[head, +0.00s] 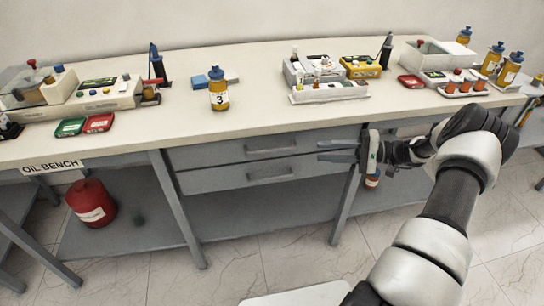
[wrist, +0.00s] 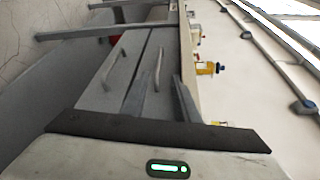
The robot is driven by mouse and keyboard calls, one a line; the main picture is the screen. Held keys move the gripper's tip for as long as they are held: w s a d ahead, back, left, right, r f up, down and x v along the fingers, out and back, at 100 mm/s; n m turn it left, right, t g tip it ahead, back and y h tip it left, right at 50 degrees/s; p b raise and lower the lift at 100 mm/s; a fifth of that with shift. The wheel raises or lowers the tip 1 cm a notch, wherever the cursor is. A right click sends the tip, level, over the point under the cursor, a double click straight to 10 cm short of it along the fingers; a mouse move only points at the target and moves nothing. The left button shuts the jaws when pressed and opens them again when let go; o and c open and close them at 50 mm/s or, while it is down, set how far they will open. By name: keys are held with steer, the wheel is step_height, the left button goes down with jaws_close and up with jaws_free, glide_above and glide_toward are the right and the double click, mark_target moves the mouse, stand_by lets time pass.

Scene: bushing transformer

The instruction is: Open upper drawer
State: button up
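The grey upper drawer (head: 225,153) sits just under the bench top and looks closed. Its bar handle (head: 271,149) is at the middle of its front. The lower drawer (head: 225,179) below it looks closed too. My gripper (head: 319,151) is open and empty, to the right of the upper handle in the head view and at about its height. In the wrist view the picture is turned sideways. There the upper handle (wrist: 158,70) appears between my gripper's spread fingers (wrist: 162,84), ahead of them and apart from them. The lower handle (wrist: 115,68) shows to the left.
The bench top (head: 270,112) overhangs the drawers and carries a bottle marked 3 (head: 219,94) and several device boxes. Bench legs (head: 177,205) stand beside the drawers. A red canister (head: 91,201) is on the lower shelf.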

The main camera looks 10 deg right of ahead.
mark_target(278, 150)
steer(key=shift+t, duration=0.4)
steer(key=x, duration=1.7)
steer(key=shift+d+f+b, duration=0.15)
steer(key=shift+f+b, duration=0.15)
steer(key=shift+f, duration=0.1)
steer(key=shift+c, duration=0.4)
jaws_close()
